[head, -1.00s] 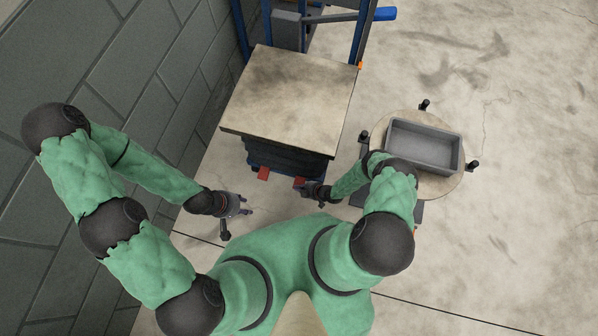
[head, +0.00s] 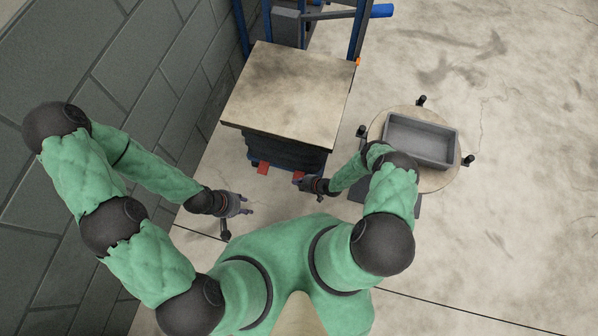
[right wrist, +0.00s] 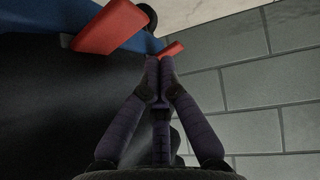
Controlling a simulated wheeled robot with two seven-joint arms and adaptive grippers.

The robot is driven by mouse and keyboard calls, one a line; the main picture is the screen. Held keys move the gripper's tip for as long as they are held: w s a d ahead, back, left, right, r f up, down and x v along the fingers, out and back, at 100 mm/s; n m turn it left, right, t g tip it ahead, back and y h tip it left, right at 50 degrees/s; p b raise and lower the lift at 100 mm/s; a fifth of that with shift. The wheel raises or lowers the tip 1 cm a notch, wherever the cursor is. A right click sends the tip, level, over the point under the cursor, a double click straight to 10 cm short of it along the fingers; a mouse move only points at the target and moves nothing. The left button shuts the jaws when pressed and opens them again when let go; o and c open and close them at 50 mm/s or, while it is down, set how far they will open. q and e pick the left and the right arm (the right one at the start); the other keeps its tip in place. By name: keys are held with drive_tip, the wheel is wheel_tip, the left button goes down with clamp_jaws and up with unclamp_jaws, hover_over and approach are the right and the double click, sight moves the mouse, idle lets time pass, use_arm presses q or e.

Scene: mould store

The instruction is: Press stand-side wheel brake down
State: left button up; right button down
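Two red wheel brake pedals stick out from the near end of the blue lift table base. The stand-side pedal (head: 298,176) is at the right and the wall-side pedal (head: 263,168) at the left. In the right wrist view the stand-side pedal (right wrist: 108,28) is large and near, and the other pedal (right wrist: 171,49) is smaller, beyond the fingertips. My right gripper (head: 301,184) is shut and empty, close by the stand-side pedal; I cannot tell whether they touch. Its fingertips (right wrist: 157,76) meet. My left gripper (head: 246,205) appears open and empty, left of the lift table.
The lift table top (head: 290,90) overhangs the dark bellows. A round stand (head: 385,125) with a grey tray (head: 422,142) is at the right, beside my right arm. A block wall (head: 130,80) runs along the left. Floor beyond the stand is clear.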

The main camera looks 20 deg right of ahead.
drive_tip(key=p+v, duration=0.3)
drive_tip(key=v, duration=0.7)
drive_tip(key=shift+s, duration=0.15)
drive_tip(key=shift+a, duration=0.1)
